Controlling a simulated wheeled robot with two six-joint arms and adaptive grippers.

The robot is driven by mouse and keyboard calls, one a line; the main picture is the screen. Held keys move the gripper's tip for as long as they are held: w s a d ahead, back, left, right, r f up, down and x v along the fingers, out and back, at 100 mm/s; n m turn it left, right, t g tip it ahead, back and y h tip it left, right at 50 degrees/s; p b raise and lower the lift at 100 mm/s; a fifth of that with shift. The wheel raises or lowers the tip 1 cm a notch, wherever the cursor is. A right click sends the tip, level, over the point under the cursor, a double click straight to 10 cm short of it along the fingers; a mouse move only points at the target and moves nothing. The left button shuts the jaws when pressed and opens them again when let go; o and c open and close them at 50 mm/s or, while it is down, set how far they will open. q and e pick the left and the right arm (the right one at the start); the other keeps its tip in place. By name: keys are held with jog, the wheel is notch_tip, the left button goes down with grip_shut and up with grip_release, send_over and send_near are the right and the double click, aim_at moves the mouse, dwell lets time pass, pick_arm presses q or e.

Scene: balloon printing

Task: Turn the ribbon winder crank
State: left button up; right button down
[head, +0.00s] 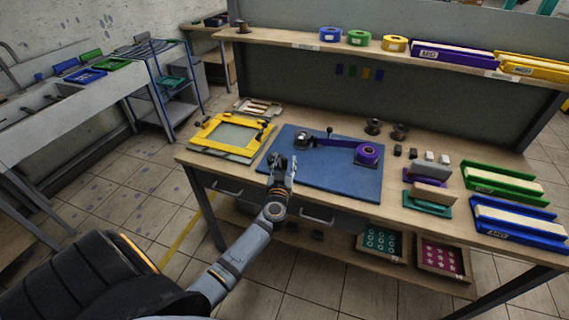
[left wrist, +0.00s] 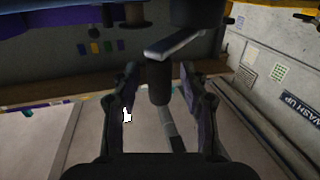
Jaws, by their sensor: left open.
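The ribbon winder (head: 303,140) stands on the blue mat (head: 330,182), with a purple ribbon running from it to a purple roll (head: 368,153) at its right. In the left wrist view, the crank shows as a metal arm (left wrist: 178,42) with a dark handle (left wrist: 158,82) hanging from it. My left gripper (head: 282,160) is at the winder's near left side. In the left wrist view, its open fingers (left wrist: 158,95) stand on both sides of the handle, with gaps visible. In the head view the gripper hides most of the handle. My right gripper is out of view.
A yellow frame (head: 228,117) lies left of the mat. Dark spools (head: 374,126) stand behind it. Several stamps and blocks (head: 429,199) and long green and blue trays (head: 503,177) fill the right side. A shelf (head: 390,55) with ribbon rolls spans the back. The mat's front is clear.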

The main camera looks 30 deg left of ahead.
pick_arm(q)
grip_shut()
dwell(0.5)
jog(key=shift+s, duration=0.15)
